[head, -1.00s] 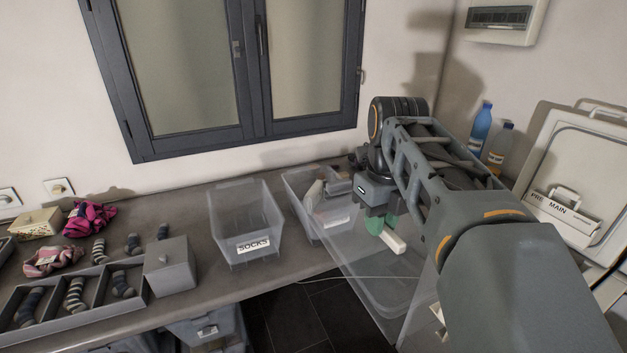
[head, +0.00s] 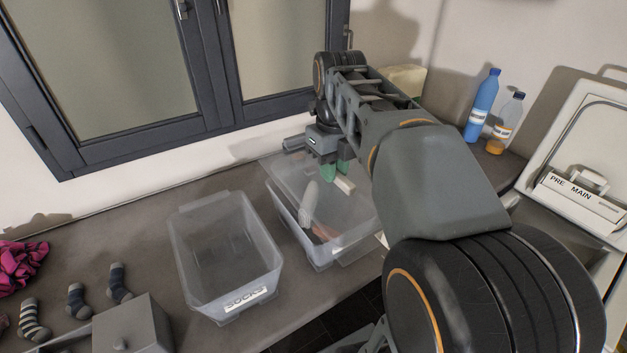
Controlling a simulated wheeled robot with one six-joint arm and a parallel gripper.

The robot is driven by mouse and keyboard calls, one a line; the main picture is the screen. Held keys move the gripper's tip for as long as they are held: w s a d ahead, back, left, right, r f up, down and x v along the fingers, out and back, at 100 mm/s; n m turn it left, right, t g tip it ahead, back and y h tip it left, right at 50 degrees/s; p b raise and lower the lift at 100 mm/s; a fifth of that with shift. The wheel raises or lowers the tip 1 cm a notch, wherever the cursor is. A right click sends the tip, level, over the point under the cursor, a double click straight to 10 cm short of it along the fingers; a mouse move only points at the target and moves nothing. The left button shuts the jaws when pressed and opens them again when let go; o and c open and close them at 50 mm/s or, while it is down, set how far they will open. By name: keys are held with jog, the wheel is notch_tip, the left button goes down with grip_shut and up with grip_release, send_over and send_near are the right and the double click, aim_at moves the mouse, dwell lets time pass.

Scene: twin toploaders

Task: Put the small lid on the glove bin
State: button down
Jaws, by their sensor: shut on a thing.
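My gripper (head: 335,171) has green fingertips and is shut on the white handle (head: 345,185) of a clear lid (head: 284,167). The lid is see-through, so its edges are hard to make out. It appears over the clear bin at the centre (head: 291,222); I cannot tell whether it touches the rim. This bin holds a grey-white item and some reddish-brown ones. No label on it is readable, but it stands beside the bin labelled SOCKS, so it seems to be the glove bin. My arm hides part of the area to its right.
The clear SOCKS bin (head: 181,262) stands open and empty-looking to the left. A grey lidded box (head: 135,328), several socks and a pink cloth (head: 20,262) lie further left. A blue bottle (head: 482,107) and an orange-bottomed bottle (head: 504,125) stand at the back right.

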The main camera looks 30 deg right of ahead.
jog(key=w, duration=0.1)
jog(key=w+f, duration=0.1)
jog(key=w, duration=0.1)
jog(key=w+p, duration=0.1)
jog(key=shift+w+d+f, duration=0.3)
jog(key=shift+d+f, duration=0.1)
jog(key=w+f, duration=0.5)
jog(key=f, duration=0.4)
jog(key=shift+w+d+f+p, duration=0.3)
jog(key=shift+w+d+p, duration=0.05)
jog(key=shift+d+p, duration=0.1)
jog(key=shift+f+b, duration=0.3)
jog(key=shift+f, duration=0.15)
jog(key=c, duration=1.1)
grip_release()
jog(key=shift+o, duration=0.2)
